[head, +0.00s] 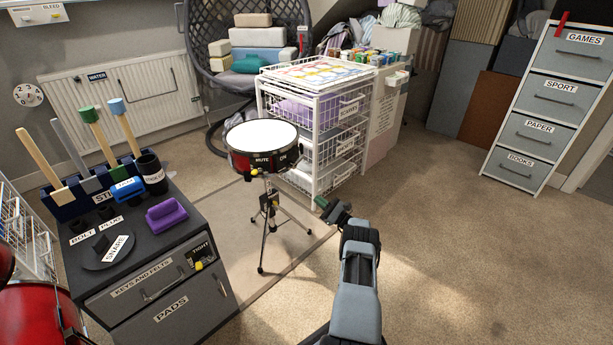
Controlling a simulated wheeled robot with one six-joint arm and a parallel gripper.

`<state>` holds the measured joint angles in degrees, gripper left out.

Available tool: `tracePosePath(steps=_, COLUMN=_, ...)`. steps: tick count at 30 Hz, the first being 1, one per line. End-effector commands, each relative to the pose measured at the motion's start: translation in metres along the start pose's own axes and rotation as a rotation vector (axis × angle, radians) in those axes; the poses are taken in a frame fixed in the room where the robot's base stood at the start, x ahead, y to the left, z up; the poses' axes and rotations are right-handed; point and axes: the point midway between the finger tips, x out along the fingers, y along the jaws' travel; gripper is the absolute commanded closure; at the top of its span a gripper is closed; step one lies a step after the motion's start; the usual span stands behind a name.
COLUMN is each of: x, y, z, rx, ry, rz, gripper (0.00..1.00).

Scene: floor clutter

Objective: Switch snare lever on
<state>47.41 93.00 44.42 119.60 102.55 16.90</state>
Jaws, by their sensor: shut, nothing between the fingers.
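The snare drum (262,133) stands on a tripod stand (268,210) near the middle of the head view. It has a white top and a dark red shell with the labels MUTE and ON on its front. A small yellow knob (254,173) shows at the shell's lower edge, below and left of the MUTE label; it may be the snare lever, but it is too small to tell its setting. My gripper (322,204) is shut and empty. It is to the right of and lower than the drum in the picture, apart from it.
A white wire-basket rack (315,150) is close behind the drum. Grey drawers (545,105) stand far right. Carpet at right is clear.

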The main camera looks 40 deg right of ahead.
Motion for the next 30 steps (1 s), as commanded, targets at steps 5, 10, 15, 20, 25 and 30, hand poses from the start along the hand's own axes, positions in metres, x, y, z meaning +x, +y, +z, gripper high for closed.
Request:
tracePosePath(steps=5, x=0.002, y=-0.025, z=0.028, rx=-0.035, ry=-0.151, rz=-0.082, gripper=1.00)
tracePosePath(steps=10, x=0.002, y=-0.030, z=0.038, rx=-0.030, ry=-0.201, rz=-0.095, gripper=1.00)
tracePosePath(steps=15, x=0.003, y=-0.030, z=0.038, rx=-0.029, ry=-0.201, rz=-0.095, gripper=1.00)
tracePosePath(steps=20, x=0.004, y=-0.030, z=0.038, rx=-0.029, ry=-0.199, rz=-0.094, gripper=1.00)
tracePosePath(steps=25, x=0.020, y=-0.031, z=0.041, rx=-0.029, ry=-0.201, rz=-0.092, gripper=1.00)
tracePosePath(steps=30, x=0.050, y=-0.033, z=0.047, rx=-0.029, ry=-0.201, rz=-0.090, gripper=1.00)
